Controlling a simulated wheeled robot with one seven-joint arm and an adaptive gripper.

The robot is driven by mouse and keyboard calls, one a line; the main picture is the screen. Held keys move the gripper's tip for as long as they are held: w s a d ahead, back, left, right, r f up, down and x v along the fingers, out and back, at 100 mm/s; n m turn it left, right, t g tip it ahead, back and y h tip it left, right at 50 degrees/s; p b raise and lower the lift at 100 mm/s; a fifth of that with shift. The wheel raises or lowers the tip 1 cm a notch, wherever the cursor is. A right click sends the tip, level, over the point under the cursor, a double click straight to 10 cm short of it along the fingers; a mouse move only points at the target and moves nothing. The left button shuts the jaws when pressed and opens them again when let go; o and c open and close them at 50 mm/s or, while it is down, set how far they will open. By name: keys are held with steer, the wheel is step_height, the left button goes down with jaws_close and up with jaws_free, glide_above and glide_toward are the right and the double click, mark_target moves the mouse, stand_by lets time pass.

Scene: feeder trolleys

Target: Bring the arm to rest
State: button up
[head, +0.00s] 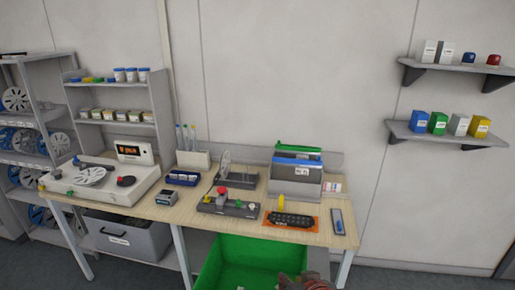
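Only a small dark and reddish part shows at the bottom edge of the head view, in front of the green bin; it may be part of my arm, but I cannot tell which part. My gripper's fingers do not show. The wooden workbench (252,228) stands against the wall, with its top full of equipment.
A green bin (222,262) sits below the bench's front. A grey crate (150,240) is under its left side. A shelving rack (52,118) with reels stands at far left. Two wall shelves (462,68) hold small boxes at right. The wall between bench and shelves is bare.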

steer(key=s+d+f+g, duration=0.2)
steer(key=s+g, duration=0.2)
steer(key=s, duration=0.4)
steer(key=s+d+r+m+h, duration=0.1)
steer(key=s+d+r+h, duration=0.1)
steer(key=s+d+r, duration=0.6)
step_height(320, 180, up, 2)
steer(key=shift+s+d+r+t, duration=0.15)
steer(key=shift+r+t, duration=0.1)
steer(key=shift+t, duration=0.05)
